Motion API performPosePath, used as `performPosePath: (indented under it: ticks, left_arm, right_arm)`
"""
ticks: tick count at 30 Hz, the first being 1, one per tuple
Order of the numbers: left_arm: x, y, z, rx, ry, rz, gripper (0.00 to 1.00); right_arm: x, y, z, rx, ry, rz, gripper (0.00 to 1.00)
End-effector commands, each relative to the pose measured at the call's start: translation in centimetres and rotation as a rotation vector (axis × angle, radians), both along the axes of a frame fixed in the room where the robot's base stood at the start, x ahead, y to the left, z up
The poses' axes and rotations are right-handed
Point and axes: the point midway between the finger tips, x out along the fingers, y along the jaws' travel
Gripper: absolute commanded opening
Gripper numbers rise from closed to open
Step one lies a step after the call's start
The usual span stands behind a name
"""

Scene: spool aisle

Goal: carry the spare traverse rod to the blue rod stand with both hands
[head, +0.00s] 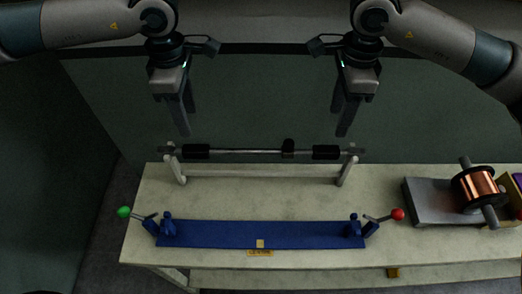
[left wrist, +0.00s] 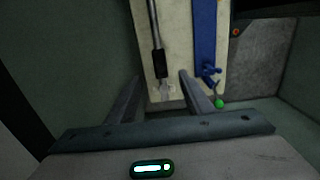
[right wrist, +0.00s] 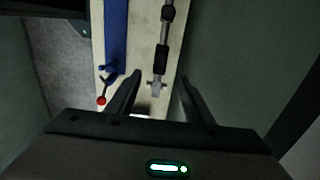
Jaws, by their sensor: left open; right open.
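The traverse rod (head: 255,152) is a thin grey bar with black grips near its ends and a black collar right of its middle. It lies level on a pale two-post rack at the back of the bench. The blue rod stand (head: 225,234) lies in front of it, with a cradle and lever at each end, green knob left and red knob right. The rod shows in both wrist views (left wrist: 155,28) (right wrist: 165,28).
The pale bench (head: 385,235) carries a copper wire spool (head: 478,185) on a grey plate (head: 430,203) at the right. Clear bench top lies between the rack and the blue stand.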

Motion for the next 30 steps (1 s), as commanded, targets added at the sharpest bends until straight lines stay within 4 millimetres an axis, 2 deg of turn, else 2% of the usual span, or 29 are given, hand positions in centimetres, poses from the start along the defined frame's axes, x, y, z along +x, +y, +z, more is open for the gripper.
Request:
performPosePath:
  ticks: [3,18,24,30]
  left_arm:
    - [-0.1,0.0,-2.1,0.001,0.003,0.000,0.47]
    - [0.0,0.0,-10.0,0.001,0.002,0.000,0.47]
    - [0.0,0.0,-11.8,0.000,0.001,0.000,0.47]
    - [0.0,0.0,-12.3,0.000,0.000,0.000,0.47]
  right_arm:
    - [-0.1,0.0,-2.1,-0.001,0.003,-0.001,0.47]
    - [-0.1,-0.1,-10.0,-0.001,0.003,-0.002,0.47]
    - [0.0,0.0,-11.8,0.000,0.001,-0.001,0.47]
    - [0.0,0.0,-12.3,0.000,-0.001,0.000,0.47]
